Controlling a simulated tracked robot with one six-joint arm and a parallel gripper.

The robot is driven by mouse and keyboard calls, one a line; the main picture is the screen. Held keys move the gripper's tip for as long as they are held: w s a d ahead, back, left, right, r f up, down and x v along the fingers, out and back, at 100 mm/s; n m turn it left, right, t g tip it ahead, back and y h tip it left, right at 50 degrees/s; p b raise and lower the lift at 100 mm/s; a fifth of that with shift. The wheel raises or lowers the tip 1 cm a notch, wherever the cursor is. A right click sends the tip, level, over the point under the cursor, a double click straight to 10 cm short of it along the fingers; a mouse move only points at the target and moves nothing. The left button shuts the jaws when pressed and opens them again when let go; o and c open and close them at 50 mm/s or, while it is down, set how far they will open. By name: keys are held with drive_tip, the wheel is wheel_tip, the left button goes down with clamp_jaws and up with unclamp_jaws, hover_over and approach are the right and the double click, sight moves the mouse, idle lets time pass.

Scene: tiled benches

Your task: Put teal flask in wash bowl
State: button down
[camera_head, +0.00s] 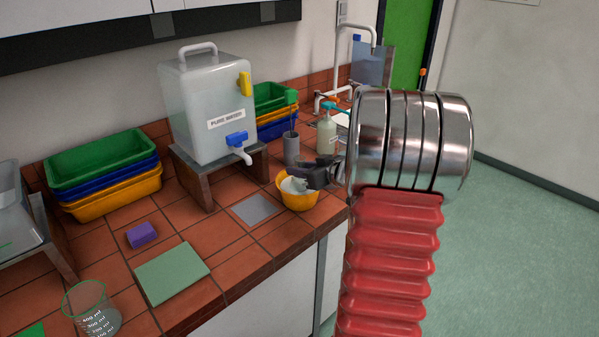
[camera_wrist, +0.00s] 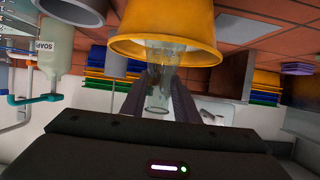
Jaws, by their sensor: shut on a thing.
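The teal flask is clear, pale glass, and my gripper (camera_head: 308,178) is shut on it. In the head view the flask (camera_head: 294,185) shows at the mouth of the yellow wash bowl (camera_head: 299,200), partly hidden by the gripper. The wrist view is upside down. There the flask (camera_wrist: 159,78) is between my two fingers (camera_wrist: 158,100), and its body overlaps the rim of the bowl (camera_wrist: 165,25). I cannot tell whether the flask touches the bowl's bottom.
A grey square plate (camera_head: 256,209) lies left of the bowl. A grey cylinder (camera_head: 291,149) and a soap bottle (camera_head: 326,134) stand behind it. The water tank (camera_head: 207,110) on its stand (camera_head: 195,180) is to the left. The bench's front edge is close to the bowl.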

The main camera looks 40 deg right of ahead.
drive_tip(key=shift+f, duration=0.45)
drive_tip(key=c, duration=1.4)
unclamp_jaws()
drive_tip(key=shift+o, duration=0.2)
drive_tip(key=v, duration=1.2)
